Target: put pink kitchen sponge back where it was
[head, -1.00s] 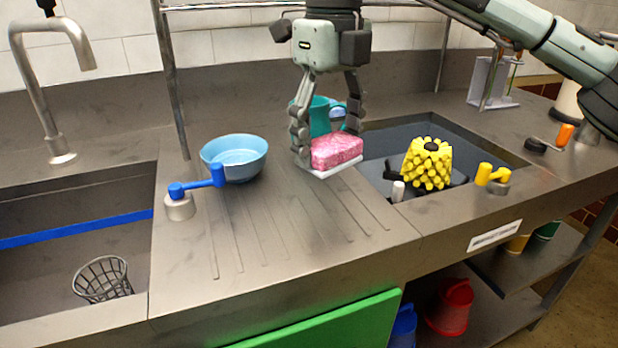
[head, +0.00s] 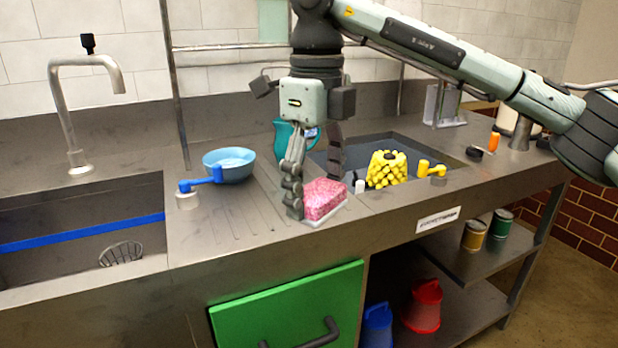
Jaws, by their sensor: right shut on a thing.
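The pink kitchen sponge (head: 325,201), with a pale underside, is in my right gripper (head: 316,187) near the front edge of the ribbed drainboard (head: 228,218). The gripper points down, with one finger at the sponge's left side and the other behind it. It is shut on the sponge. I cannot tell whether the sponge's underside touches the steel or hangs just above it. My left gripper is not in view.
A blue bowl (head: 230,165) and a blue-handled tap (head: 196,185) stand left. A teal jug (head: 284,136) is behind the gripper. A yellow knobbly thing (head: 386,168) is at the right basin. The drainboard's front left is clear.

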